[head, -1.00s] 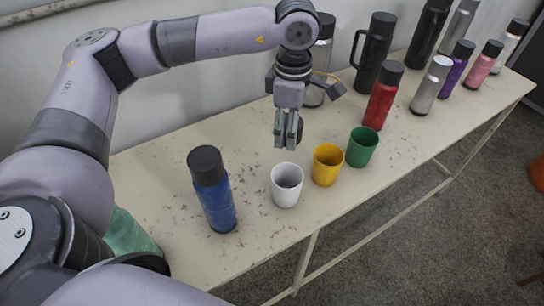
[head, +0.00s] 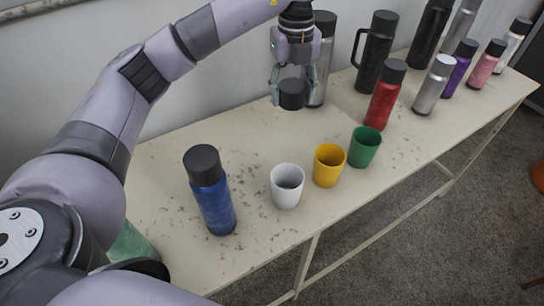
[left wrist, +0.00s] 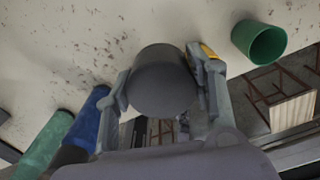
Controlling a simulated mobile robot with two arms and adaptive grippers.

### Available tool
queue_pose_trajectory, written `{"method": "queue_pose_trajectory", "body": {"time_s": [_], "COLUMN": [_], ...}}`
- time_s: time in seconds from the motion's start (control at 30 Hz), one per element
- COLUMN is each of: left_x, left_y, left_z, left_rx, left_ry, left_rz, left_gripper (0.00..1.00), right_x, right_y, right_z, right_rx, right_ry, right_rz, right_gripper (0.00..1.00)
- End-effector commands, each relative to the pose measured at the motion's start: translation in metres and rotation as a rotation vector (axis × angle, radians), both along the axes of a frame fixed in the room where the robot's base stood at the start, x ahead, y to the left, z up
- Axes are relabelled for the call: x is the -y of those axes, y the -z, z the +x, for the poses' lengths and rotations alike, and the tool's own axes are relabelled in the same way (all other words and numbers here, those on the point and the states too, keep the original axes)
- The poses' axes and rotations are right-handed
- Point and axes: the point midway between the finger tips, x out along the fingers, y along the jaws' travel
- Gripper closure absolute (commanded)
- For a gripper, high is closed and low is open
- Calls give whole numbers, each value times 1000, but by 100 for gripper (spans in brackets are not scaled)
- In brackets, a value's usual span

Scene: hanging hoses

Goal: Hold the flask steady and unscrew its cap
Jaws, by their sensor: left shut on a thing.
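My left gripper (head: 291,97) is above the table behind the white cup, shut on a short dark round piece that looks like a cap (head: 292,94). In the left wrist view the dark piece (left wrist: 163,85) sits between the two fingers. No flask body shows under it. A blue flask (head: 215,205) with its black cap on stands upright at the near left, apart from the gripper. It shows tilted in the left wrist view (left wrist: 90,118). A green flask (head: 130,243) is partly hidden behind my arm, its top not visible. My right gripper is not in view.
White (head: 287,188), yellow (head: 328,166) and green (head: 364,148) cups stand along the near edge. A red flask (head: 382,106), a silver flask (head: 430,90) and several other capped flasks fill the far right. The wall borders the table behind. Bare table lies between blue flask and wall.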

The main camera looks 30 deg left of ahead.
Motion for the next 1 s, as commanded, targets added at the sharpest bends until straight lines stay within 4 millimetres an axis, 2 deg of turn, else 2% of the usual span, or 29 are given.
{"method": "queue_pose_trajectory", "body": {"time_s": [0.1, 0.27, 0.37, 0.5, 0.8, 1.0], "left_x": [-2, -3, -3, -3, -4, -3], "left_y": [0, 7, 26, 62, 133, 156], "left_z": [2, 2, 1, 0, 1, 2], "left_rx": [-1, -3, -8, -9, -4, -1], "left_ry": [-125, -196, -202, -201, -201, -200], "left_rz": [-1, 0, -1, 0, 2, 1], "left_gripper": [83, 83, 83, 83, 83, 83], "right_x": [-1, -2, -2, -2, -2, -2], "right_y": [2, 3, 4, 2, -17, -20], "right_z": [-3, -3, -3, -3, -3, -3], "right_rx": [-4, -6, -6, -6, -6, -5], "right_ry": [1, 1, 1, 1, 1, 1], "right_rz": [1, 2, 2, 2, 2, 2], "right_gripper": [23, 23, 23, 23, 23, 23]}}
